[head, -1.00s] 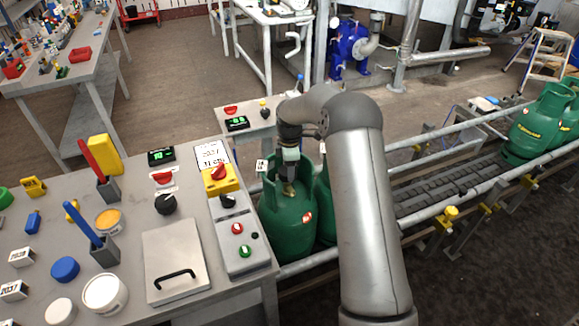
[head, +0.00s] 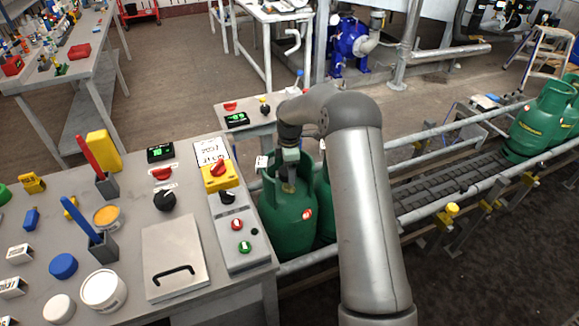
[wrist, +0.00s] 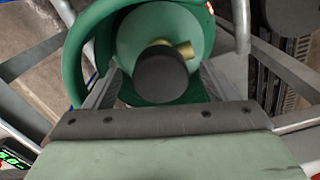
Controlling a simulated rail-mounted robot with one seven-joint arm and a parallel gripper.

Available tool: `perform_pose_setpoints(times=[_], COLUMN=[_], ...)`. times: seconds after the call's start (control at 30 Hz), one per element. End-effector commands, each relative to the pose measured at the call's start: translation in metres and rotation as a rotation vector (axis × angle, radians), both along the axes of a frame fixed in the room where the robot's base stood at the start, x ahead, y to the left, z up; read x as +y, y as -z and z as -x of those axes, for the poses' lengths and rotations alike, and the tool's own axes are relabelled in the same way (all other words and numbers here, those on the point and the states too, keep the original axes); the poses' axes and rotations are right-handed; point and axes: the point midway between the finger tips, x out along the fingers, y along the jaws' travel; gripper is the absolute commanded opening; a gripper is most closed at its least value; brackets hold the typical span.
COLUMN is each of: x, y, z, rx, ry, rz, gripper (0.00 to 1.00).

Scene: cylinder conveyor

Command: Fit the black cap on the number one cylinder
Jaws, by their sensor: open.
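A green gas cylinder (head: 287,218) stands upright at the near end of the conveyor, beside the control table. No number on it is readable. My gripper (head: 289,172) points down over its top, inside the collar. In the wrist view, the black cap (wrist: 162,75) sits over the cylinder's brass valve (wrist: 184,49), in the middle of the green top (wrist: 140,40). My open gripper (wrist: 162,90) has one finger on each side of the cap, with gaps showing. How deep the cap sits on the valve cannot be told.
A second green cylinder (head: 325,205) stands close behind the first, partly hidden by my arm. More cylinders (head: 541,122) stand at the far right of the conveyor (head: 440,185). The control table (head: 130,250) on the left carries knobs, buttons and small parts.

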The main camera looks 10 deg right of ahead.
Motion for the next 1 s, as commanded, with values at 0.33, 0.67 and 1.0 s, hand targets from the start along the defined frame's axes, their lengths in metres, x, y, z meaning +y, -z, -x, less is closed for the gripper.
perform_pose_setpoints(times=[0.33,0.67,1.0], x=[0.0,-0.001,0.0], y=[-0.039,-0.12,-0.17], z=[-0.001,-0.001,-0.001], rx=[-0.005,-0.005,-0.002], ry=[0.001,0.0,0.0], rz=[-0.001,0.0,-0.001], gripper=[0.79,0.79,0.79])
